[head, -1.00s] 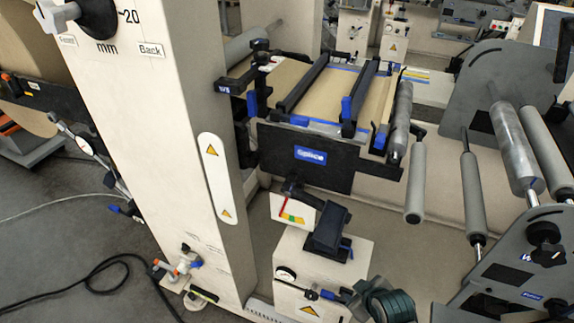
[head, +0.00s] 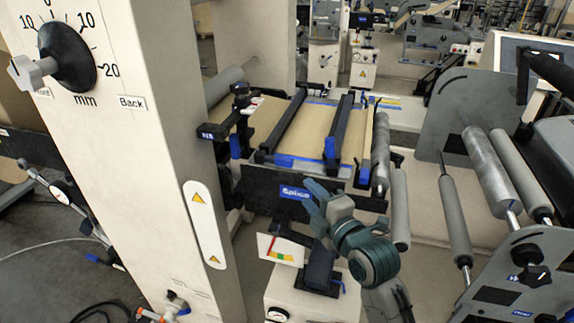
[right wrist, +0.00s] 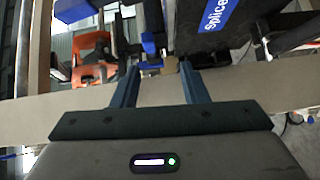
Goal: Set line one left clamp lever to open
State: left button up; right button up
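The splice table carries a brown paper web (head: 312,130) under two black clamp bars, the left one (head: 290,122) and the right one (head: 338,128). A blue lever-like part (head: 284,160) sits at the near end of the left bar, and another (head: 330,150) at the right bar. I cannot tell whether either lever is open or shut. My right gripper (head: 314,194) is in front of the dark front plate, partly over its blue Splice label (head: 293,193). In the right wrist view its fingers (right wrist: 160,78) are apart with nothing seen held. My left gripper is not in view.
A pale column (head: 130,150) with a dial knob (head: 68,57) stands left of the table. Grey rollers (head: 399,208) stand at the right.

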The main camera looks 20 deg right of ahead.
aim_at(288, 165)
jog(key=shift+n+t, duration=0.3)
jog(key=w+p, duration=0.1)
jog(key=w, duration=0.2)
jog(key=w+a+r+p, duration=0.1)
jog(key=w, duration=0.2)
jog(key=w+a+p, duration=0.1)
jog(key=w, duration=0.3)
jog(key=shift+r, duration=0.25)
jog(key=shift+w+f+p, duration=0.1)
jog(key=shift+w+p, duration=0.2)
jog(key=shift+w, duration=0.15)
grip_shut()
